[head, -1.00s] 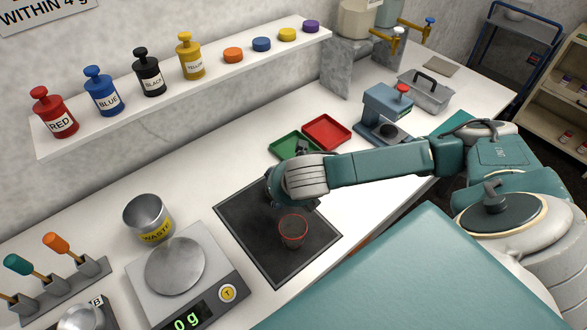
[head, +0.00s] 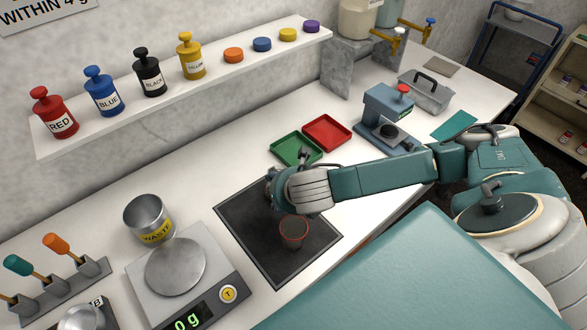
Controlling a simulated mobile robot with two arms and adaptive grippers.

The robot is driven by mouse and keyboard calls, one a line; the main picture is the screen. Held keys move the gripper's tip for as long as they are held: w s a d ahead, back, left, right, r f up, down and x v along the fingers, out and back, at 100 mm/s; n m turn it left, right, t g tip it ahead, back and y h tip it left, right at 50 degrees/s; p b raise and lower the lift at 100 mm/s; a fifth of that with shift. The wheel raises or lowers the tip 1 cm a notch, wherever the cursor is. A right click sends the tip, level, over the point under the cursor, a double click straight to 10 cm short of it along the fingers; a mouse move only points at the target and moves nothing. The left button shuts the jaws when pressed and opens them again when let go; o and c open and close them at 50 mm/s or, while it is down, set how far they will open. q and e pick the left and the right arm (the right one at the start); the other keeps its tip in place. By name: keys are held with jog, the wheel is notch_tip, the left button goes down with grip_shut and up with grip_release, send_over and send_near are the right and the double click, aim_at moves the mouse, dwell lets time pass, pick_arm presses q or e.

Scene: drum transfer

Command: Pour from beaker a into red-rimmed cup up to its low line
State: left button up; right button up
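The red-rimmed cup (head: 293,233) stands upright on the dark mat (head: 254,238). It is see-through; its low line and fill level are too small to make out. My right arm reaches in from the right, and its wrist is over the mat just behind the cup. My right gripper (head: 273,180) is mostly hidden behind that wrist, so its fingers and anything in them cannot be made out. Beaker a is not clearly visible. My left gripper is not in view.
A scale (head: 208,290) reading 0 g and a waste cup (head: 148,219) stand left of the mat. A metal vessel (head: 82,318) sits by a B label at lower left. Green (head: 296,148) and red (head: 327,132) trays lie behind the arm. Bottles line the shelf (head: 205,82).

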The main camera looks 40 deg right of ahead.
jog(key=shift+s, duration=0.15)
jog(key=shift+w+f, duration=0.15)
jog(key=shift+w, duration=0.05)
jog(key=shift+s+t, duration=0.25)
jog(key=shift+t, duration=0.05)
jog(key=shift+w, duration=0.25)
jog(key=shift+s+t, duration=0.25)
jog(key=shift+t, duration=0.05)
jog(key=shift+f, duration=0.1)
